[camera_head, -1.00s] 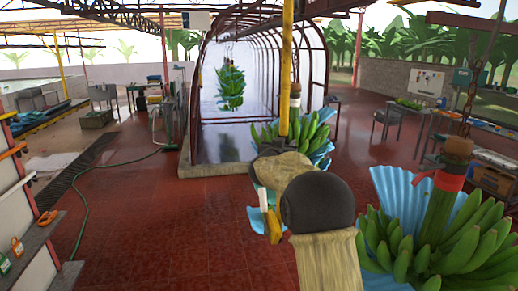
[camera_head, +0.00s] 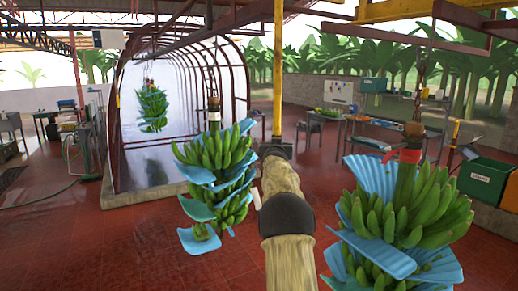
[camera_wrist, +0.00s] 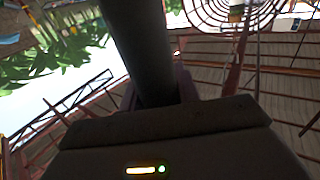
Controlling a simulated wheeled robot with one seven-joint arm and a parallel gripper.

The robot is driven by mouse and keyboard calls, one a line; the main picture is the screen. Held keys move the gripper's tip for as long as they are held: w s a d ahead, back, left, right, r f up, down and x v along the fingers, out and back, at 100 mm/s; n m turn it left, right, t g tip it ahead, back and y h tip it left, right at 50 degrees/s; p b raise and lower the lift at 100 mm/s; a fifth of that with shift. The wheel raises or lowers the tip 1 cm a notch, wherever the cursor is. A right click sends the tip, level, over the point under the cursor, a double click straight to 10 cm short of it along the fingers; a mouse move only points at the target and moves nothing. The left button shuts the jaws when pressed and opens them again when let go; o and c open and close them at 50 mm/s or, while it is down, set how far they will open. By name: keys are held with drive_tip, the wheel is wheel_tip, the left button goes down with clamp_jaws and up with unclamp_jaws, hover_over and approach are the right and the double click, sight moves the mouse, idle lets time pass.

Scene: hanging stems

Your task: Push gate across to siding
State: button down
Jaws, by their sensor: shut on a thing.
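A yellow upright pole (camera_head: 278,75) hangs down from the overhead framework in the middle of the head view. My gripper (camera_head: 277,148) is at the pole's lower end and is shut on it, with my arm partly hiding the hold. In the wrist view a dark round pole (camera_wrist: 145,50) rises from my gripper, and the fingertips are hidden. A yellow beam (camera_head: 425,10) and a reddish rail (camera_head: 415,35) run overhead at the top right. I cannot tell which overhead part is the gate or the siding.
A banana bunch with blue sheets (camera_head: 215,160) hangs close left of my arm, and another (camera_head: 425,205) hangs close right. A hooped tunnel (camera_head: 180,100) with a hanging bunch stands behind at left. Red floor (camera_head: 120,250) is clear at front left. Tables and a green bin (camera_head: 485,180) stand right.

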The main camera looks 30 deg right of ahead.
drive_tip(key=shift+d+f, duration=0.15)
drive_tip(key=shift+d, duration=1)
drive_tip(key=c, duration=1.4)
unclamp_jaws()
drive_tip(key=shift+a, duration=0.15)
drive_tip(key=o, duration=0.4)
drive_tip(key=shift+a+r, duration=0.2)
drive_tip(key=shift+a, duration=0.15)
drive_tip(key=b+v, duration=0.8)
drive_tip(key=v, duration=0.9)
drive_tip(key=shift+b, duration=0.35)
drive_tip(key=shift+f, duration=0.1)
drive_tip(key=shift+c, duration=0.2)
